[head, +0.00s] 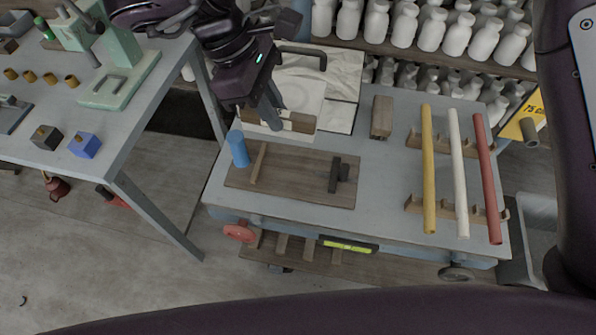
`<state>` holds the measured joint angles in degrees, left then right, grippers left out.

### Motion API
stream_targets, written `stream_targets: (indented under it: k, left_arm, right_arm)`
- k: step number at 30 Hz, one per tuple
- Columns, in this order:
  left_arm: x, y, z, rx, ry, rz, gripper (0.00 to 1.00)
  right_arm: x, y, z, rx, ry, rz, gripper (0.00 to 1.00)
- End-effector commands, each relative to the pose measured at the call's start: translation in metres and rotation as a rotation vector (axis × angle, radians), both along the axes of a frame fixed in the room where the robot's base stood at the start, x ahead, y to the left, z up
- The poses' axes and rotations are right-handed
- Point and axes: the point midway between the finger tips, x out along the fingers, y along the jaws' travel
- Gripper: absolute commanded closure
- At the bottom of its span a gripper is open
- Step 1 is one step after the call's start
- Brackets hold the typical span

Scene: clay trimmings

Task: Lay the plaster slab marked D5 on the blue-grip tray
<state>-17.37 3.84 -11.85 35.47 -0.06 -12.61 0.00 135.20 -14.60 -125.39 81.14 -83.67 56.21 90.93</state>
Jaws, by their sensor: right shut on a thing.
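My right gripper (268,118) is shut on a pale plaster slab (305,98) with a brown wooden piece (301,123) along its near edge. The fingers hide part of the slab, and no D5 mark can be read. The slab is at the back left of the grey table, behind a brown wooden tray (306,188). The tray has a blue cylindrical grip (238,148) at its left end, a wooden bar across it and a dark block (339,175) near its right end. My left gripper is not in view.
Other pale slabs (342,68) lie behind the held one. A wooden block (381,117) and a rack with yellow (428,170), white (458,175) and red (487,180) rods occupy the right. White bottles (430,30) fill shelves behind. Another table (120,140) stands left.

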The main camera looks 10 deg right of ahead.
Motion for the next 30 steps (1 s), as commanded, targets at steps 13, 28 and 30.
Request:
stream_targets:
  k: [13, 28, 30]
  left_arm:
    - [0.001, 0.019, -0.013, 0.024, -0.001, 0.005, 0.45]
    - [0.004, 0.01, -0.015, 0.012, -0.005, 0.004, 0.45]
    - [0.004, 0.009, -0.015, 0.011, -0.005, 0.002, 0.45]
  right_arm:
    - [-0.004, 0.003, -0.097, 0.002, 0.009, 0.022, 1.0]
    - [-0.003, 0.003, -0.172, 0.001, 0.003, 0.02, 1.0]
    - [-0.002, 0.003, -0.183, 0.001, 0.003, 0.019, 1.0]
